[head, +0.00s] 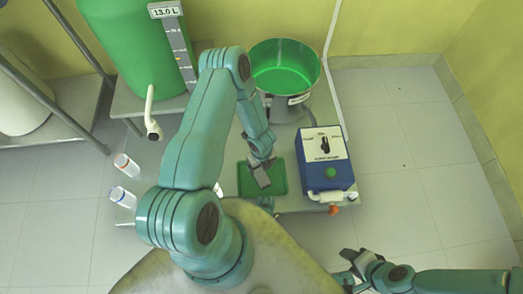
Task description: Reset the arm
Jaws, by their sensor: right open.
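My left arm (205,130) rises from the bottom centre and bends forward and down. Its gripper (261,173) points down over the green tray (243,190); whether the jaws are open or shut cannot be made out. Nothing shows clearly in it. My right arm (450,281) comes in low from the right edge. Its gripper (347,267) is open and empty, with the floor below it, in front of the blue control box (326,181) and apart from it.
A steel pot (284,68) with green liquid stands at the back of the table. A green tank (128,40) marked 13.0 L with a white spout (151,118) is at left. Two small vials (125,165) stand at the table's left edge. Floor at right is clear.

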